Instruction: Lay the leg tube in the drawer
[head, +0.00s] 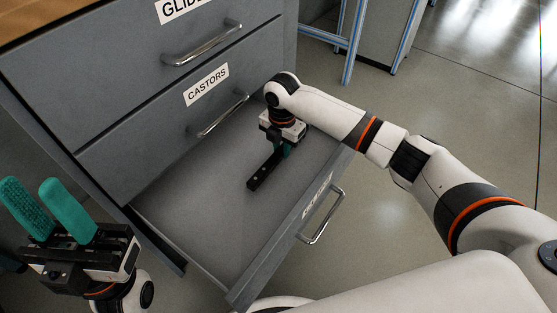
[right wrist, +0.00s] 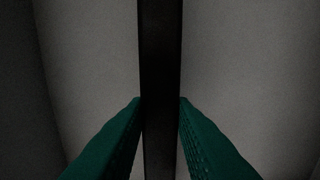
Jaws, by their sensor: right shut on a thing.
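The leg tube (head: 258,180) is a short black bar. In the head view it is inside the open bottom drawer (head: 215,225), low over or on the drawer floor; I cannot tell if it touches. My right gripper (head: 283,150) is over the drawer, pointing down and shut on the tube. In the right wrist view the tube (right wrist: 161,60) runs upright between the two green fingers (right wrist: 161,102). My left gripper (head: 40,205) is open and empty, left of the drawer, with its green fingers pointing up.
The drawer's front panel with a handle (head: 325,217) faces the lower right. Above it are the closed CASTORS drawer (head: 165,125) and another closed drawer (head: 110,60) with a handle. The rest of the open drawer looks empty. Bare floor (head: 480,110) lies at the right.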

